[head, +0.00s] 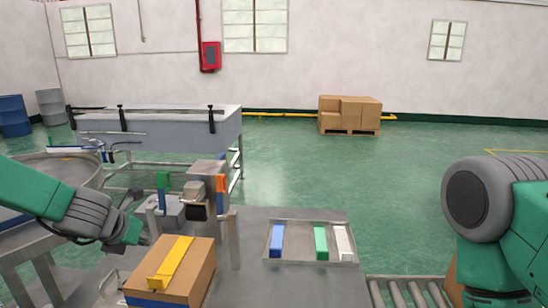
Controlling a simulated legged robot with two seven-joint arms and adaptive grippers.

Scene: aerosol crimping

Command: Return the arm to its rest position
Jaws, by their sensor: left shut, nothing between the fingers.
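My left arm (40,192) reaches in from the left edge, green with a grey wrist. My left gripper (133,213) is shut and empty, behind and to the left of a cardboard box in the picture, and left of the crimping device (206,190). Its fingers are small and dark. My right arm (486,205) shows at the right edge as a large grey joint and green links. My right gripper is out of the picture.
The cardboard box (190,284) with a yellow piece (170,262) on top stands on the grey table (270,290). A tray (308,224) holds blue, green and white pieces. A roller conveyor (408,292) lies front right. A long tank (165,127) stands behind; open floor lies beyond.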

